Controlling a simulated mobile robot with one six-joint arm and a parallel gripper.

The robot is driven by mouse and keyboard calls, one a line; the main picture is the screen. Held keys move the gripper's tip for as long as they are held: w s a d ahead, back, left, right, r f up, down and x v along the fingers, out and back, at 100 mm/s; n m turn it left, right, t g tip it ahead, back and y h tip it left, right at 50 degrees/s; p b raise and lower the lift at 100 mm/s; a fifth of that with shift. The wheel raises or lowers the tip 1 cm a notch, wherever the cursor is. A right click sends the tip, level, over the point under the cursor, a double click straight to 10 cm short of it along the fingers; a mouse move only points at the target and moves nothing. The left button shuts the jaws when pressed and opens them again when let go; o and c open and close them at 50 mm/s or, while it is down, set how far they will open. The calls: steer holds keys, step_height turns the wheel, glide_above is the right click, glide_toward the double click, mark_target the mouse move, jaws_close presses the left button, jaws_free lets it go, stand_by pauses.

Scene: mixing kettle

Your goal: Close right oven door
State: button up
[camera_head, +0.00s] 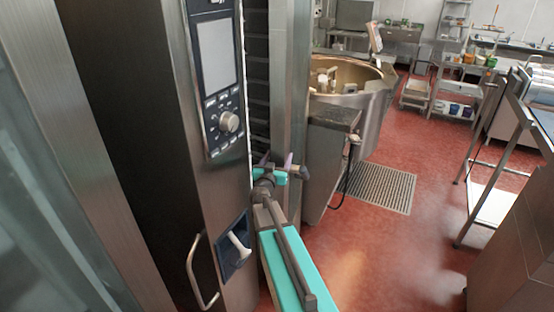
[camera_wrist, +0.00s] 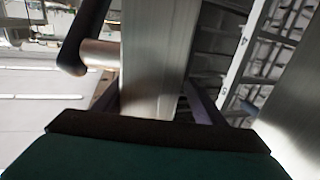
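A tall steel door panel (camera_head: 290,80) stands upright beyond the near oven, next to the dark slatted opening (camera_head: 258,80). It appears to be the right oven door, standing open. In the wrist view a steel panel (camera_wrist: 150,50) runs between my two purple fingers, with a dark handle bar (camera_wrist: 85,38) on its left side. My gripper (camera_head: 279,167) is at the lower part of the door in the head view. In the wrist view my gripper (camera_wrist: 155,95) has one finger on each side of the panel; whether both press on it is unclear.
The near oven's control panel (camera_head: 215,85) and a door handle (camera_head: 197,272) are at the left, close to my arm. A large kettle (camera_head: 350,80) stands behind. A floor grate (camera_head: 380,188) and open red floor lie to the right, with a steel table (camera_head: 500,170) beyond.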

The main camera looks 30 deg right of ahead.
steer(key=o, duration=0.4)
steer(key=shift+s+a, duration=0.15)
steer(key=shift+s, duration=0.05)
steer(key=shift+w, duration=0.1)
steer(key=p+v, duration=0.1)
steer(key=v, duration=1.2)
steer(key=shift+s+a+p, duration=0.2)
steer(key=shift+s+p, duration=0.05)
steer(key=shift+p, duration=0.05)
steer(key=shift+c, duration=0.2)
stand_by(0.5)
